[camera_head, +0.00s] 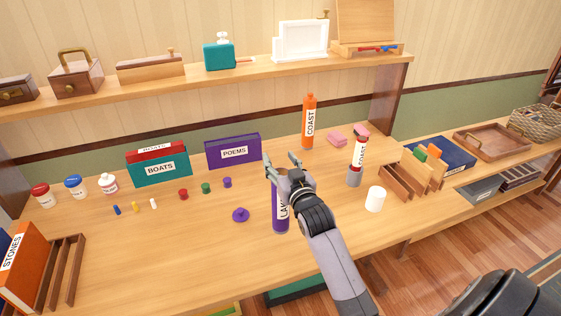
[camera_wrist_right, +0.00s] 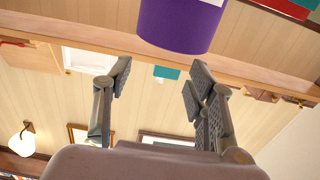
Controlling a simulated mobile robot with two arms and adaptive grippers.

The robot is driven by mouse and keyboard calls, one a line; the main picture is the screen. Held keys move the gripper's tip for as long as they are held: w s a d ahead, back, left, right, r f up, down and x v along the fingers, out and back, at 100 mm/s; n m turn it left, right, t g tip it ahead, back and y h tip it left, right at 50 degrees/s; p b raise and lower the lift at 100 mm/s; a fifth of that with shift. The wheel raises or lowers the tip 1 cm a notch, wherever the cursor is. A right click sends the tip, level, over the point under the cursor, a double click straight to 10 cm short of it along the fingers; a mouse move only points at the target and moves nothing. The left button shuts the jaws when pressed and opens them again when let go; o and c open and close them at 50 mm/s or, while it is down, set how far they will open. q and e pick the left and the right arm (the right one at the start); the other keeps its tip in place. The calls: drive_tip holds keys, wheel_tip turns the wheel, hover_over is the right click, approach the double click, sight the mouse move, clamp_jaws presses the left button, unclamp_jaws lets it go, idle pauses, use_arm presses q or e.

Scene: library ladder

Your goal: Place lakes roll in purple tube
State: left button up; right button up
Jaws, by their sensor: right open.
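The purple tube (camera_head: 280,218) stands upright on the table with a white label, of which only "LA" shows. My right gripper (camera_head: 281,160) is open and empty, in front of the tube and partly hiding its top. In the right wrist view the purple tube (camera_wrist_right: 180,28) is close, above and beyond the open right gripper (camera_wrist_right: 157,80), apart from both fingers. A purple lid (camera_head: 240,215) lies on the table left of the tube. I can read no lakes label on any roll. My left gripper is out of view.
BOATS (camera_head: 158,168) and POEMS (camera_head: 233,151) boxes stand behind. Small pegs and jars are on the left. The front middle table is clear.

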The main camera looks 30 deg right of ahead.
drive_tip(key=p+v, duration=0.4)
drive_tip(key=v, duration=0.6)
drive_tip(key=shift+w+d, duration=0.1)
drive_tip(key=shift+d, duration=0.05)
